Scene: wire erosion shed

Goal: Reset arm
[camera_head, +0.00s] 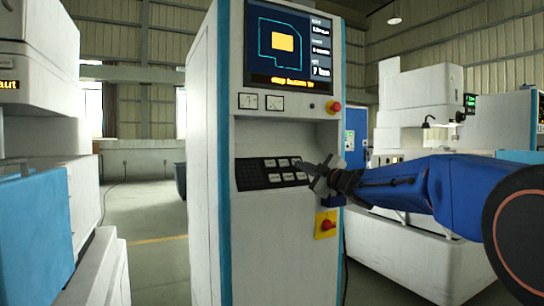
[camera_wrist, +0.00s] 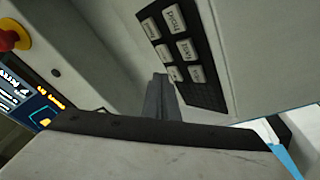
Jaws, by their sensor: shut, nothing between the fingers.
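My blue arm (camera_head: 400,190) reaches in from the right in the head view. My gripper (camera_head: 308,167) is shut and empty, with its tip in front of the right end of the black keypad (camera_head: 258,174) on the control cabinet. In the wrist view the shut fingers of my gripper (camera_wrist: 162,84) point toward the keypad (camera_wrist: 198,88), whose pale labelled keys show. I cannot tell whether the fingertips touch the keypad or stand a little off it.
The white cabinet (camera_head: 208,150) carries a screen (camera_head: 290,45), a red knob (camera_head: 334,107) and a red emergency button on a yellow plate (camera_head: 326,225). White machines stand at left (camera_head: 40,110) and right (camera_head: 420,95). Open floor (camera_head: 150,220) shows left of the cabinet.

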